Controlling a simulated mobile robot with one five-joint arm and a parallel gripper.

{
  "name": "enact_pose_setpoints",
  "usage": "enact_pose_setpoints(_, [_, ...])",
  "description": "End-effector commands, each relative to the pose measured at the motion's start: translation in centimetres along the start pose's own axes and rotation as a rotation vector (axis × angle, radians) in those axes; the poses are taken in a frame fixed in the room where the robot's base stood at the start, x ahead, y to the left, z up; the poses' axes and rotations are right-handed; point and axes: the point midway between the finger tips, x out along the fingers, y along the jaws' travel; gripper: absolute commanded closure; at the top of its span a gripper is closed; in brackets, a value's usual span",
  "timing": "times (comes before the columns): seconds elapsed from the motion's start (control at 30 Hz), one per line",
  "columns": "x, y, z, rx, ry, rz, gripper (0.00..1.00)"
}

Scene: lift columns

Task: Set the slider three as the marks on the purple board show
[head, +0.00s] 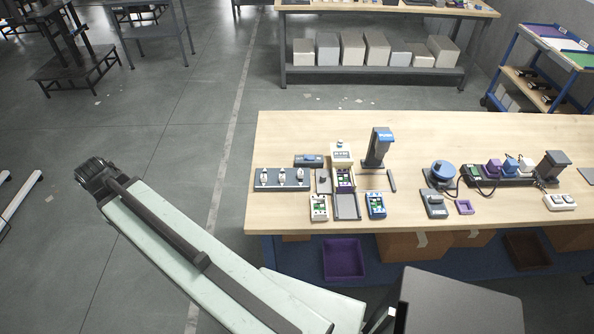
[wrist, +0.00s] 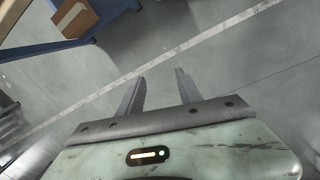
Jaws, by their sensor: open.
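A dark panel (head: 270,186) with several small white knobs lies at the left end of the workbench; the knobs are too small to read their settings or any numbers. My arm reaches out to the left over the floor, away from the bench. My gripper (wrist: 160,92) is open and empty, with its two fingers apart over bare floor in the wrist view. Neither panel nor board shows in the wrist view.
The wooden workbench (head: 420,130) also bears a dark stand (head: 378,150), a blue round device (head: 443,169) and a purple tray (head: 465,207). A purple bin (head: 343,258) and cardboard boxes stand beneath.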

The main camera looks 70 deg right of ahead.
Motion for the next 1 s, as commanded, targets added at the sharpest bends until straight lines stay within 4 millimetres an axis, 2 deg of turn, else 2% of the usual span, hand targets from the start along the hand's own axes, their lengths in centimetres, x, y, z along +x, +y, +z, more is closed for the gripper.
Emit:
enact_pose_setpoints(0.03, [0.5, 6.0, 1.9, -0.008, -0.026, 0.021, 0.58])
enact_pose_setpoints(0.07, [0.8, 9.2, 3.3, -0.027, -0.044, 0.034, 0.58])
enact_pose_setpoints(0.1, [1.1, 13.3, 5.6, -0.053, -0.071, 0.047, 0.58])
enact_pose_setpoints(0.17, [1.6, 19.0, 9.5, -0.093, -0.115, 0.057, 0.58])
enact_pose_setpoints(0.2, [1.8, 22.4, 12.6, -0.118, -0.147, 0.060, 0.58])
enact_pose_setpoints(0.27, [2.2, 26.9, 17.3, -0.157, -0.193, 0.054, 0.58])
enact_pose_setpoints(0.3, [2.4, 29.4, 20.4, -0.179, -0.222, 0.047, 0.58])
enact_pose_setpoints(0.4, [2.7, 33.7, 27.2, -0.230, -0.280, 0.021, 0.58])
enact_pose_setpoints(0.5, [2.8, 36.0, 31.9, -0.266, -0.316, -0.004, 0.58])
enact_pose_setpoints(0.6, [2.8, 36.8, 34.2, -0.286, -0.333, -0.018, 0.58])
enact_pose_setpoints(0.83, [3.4, 36.9, 34.7, -0.294, -0.336, -0.022, 0.58])
enact_pose_setpoints(1.0, [5.7, 36.9, 35.2, -0.293, -0.336, -0.021, 0.58])
